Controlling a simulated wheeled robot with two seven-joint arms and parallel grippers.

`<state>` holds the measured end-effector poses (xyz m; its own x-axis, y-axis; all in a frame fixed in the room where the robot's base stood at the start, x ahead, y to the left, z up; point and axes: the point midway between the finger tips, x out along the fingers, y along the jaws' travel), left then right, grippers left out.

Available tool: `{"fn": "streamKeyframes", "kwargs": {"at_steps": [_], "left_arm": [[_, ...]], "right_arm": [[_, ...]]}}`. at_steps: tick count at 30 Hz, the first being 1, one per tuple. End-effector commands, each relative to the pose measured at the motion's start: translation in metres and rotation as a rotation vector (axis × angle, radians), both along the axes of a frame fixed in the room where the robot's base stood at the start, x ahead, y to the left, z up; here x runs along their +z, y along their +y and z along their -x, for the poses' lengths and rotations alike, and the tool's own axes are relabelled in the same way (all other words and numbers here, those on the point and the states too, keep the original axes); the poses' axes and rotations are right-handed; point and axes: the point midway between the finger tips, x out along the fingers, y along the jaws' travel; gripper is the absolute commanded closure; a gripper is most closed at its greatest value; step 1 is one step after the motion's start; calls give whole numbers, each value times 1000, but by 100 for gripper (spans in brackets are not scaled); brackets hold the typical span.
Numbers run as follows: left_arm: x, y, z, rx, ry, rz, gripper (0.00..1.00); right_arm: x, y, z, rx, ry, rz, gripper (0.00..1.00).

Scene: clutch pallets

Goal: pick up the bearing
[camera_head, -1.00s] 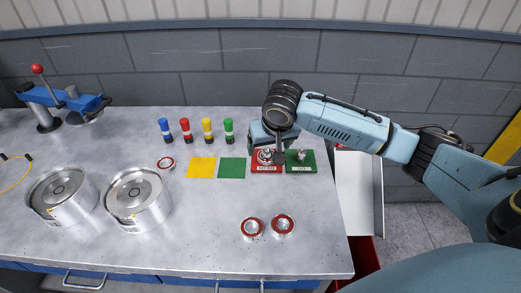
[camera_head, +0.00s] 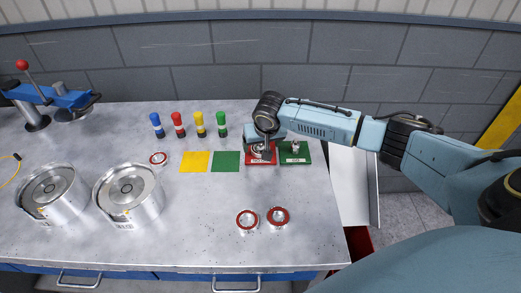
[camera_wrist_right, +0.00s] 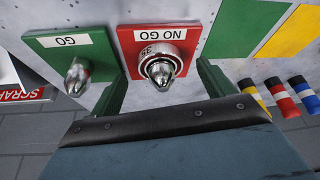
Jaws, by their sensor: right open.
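The red NO GO plate (camera_head: 250,162) stands on the table with a metal peg. In the right wrist view, a silver bearing (camera_wrist_right: 142,57) sits around the peg of the NO GO plate (camera_wrist_right: 128,37). My right gripper (camera_wrist_right: 162,72) is open, with one finger on each side of the bearing and no visible contact. In the head view my right gripper (camera_head: 268,140) is over that plate and partly hides it. Two red-and-silver bearings (camera_head: 247,220) (camera_head: 278,217) lie on the front of the table, and another red-ringed one (camera_head: 158,158) lies farther left. My left gripper is out of view.
The green GO plate (camera_head: 297,158) with a bare peg is right beside the NO GO plate. Yellow (camera_head: 195,162) and green (camera_head: 226,161) squares lie to the left. Several coloured cylinders (camera_head: 200,125) stand behind. Two metal drums (camera_head: 130,195) stand at left. The table's middle front is clear.

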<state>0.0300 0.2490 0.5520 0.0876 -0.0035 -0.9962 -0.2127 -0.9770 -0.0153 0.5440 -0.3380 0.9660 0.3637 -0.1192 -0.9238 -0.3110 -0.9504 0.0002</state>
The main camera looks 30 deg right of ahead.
Motion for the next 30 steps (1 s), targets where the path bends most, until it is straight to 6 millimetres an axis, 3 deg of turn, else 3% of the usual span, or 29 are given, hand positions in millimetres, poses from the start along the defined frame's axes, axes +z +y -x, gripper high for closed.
{"fn": "streamKeyframes", "kwargs": {"at_steps": [4,13,25,27,30], "left_arm": [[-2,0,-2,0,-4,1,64],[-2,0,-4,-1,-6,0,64],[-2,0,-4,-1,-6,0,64],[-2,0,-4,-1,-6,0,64],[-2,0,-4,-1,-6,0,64]], "right_arm": [[-16,-2,-6,1,1,0,19],[-20,-3,-8,1,0,0,19],[-20,-3,-8,1,0,0,70],[-19,-2,-8,0,-1,-1,77],[-19,-3,-8,0,-1,-1,77]]}}
